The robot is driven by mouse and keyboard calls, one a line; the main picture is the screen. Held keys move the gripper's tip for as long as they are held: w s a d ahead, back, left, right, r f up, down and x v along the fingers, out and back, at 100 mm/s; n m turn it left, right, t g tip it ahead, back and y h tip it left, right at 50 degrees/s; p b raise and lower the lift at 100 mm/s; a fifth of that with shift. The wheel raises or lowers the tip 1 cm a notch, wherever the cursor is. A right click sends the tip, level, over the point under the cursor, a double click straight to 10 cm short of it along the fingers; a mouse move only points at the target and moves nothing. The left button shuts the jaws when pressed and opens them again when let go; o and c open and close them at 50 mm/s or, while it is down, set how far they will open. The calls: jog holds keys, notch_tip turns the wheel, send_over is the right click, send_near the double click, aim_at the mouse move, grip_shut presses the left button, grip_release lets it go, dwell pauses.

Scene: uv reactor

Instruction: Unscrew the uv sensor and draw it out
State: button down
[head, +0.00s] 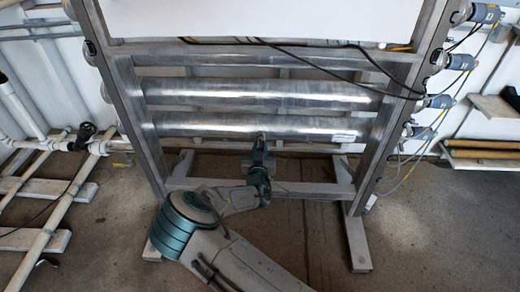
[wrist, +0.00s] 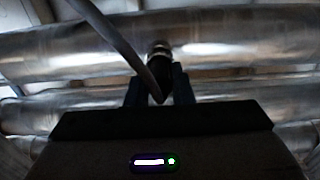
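The uv sensor (wrist: 160,50) is a small dark cylinder with a lighter ring, standing out from the underside of a shiny metal reactor tube (wrist: 230,42). In the wrist view it sits between the two dark fingers of my gripper (wrist: 158,88), in line with them. A thick dark cable (wrist: 120,40) crosses in front and hides part of the sensor. The fingers stand apart on both sides of it; whether they touch it is too dark to tell. In the head view my gripper (head: 260,145) points up at the lower tube (head: 215,125), and it hides the sensor.
A grey metal frame (head: 140,125) surrounds the tubes, with a crossbar (head: 310,188) below and feet on the floor. Cabled fittings (head: 440,101) line its right side. White pipes (head: 50,215) lie at the left. The floor right of the frame (head: 450,220) is clear.

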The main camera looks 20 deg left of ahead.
jog(key=n+b, duration=0.1)
jog(key=n, duration=0.4)
dwell(0.3)
jog(key=n+b, duration=0.1)
jog(key=n, duration=0.3)
jog(key=shift+n, duration=0.4)
jog(key=shift+n, duration=0.4)
jog(key=n+b, duration=0.1)
jog(key=n, duration=0.2)
jog(key=shift+f+n, duration=0.1)
jog(key=shift+n, duration=0.8)
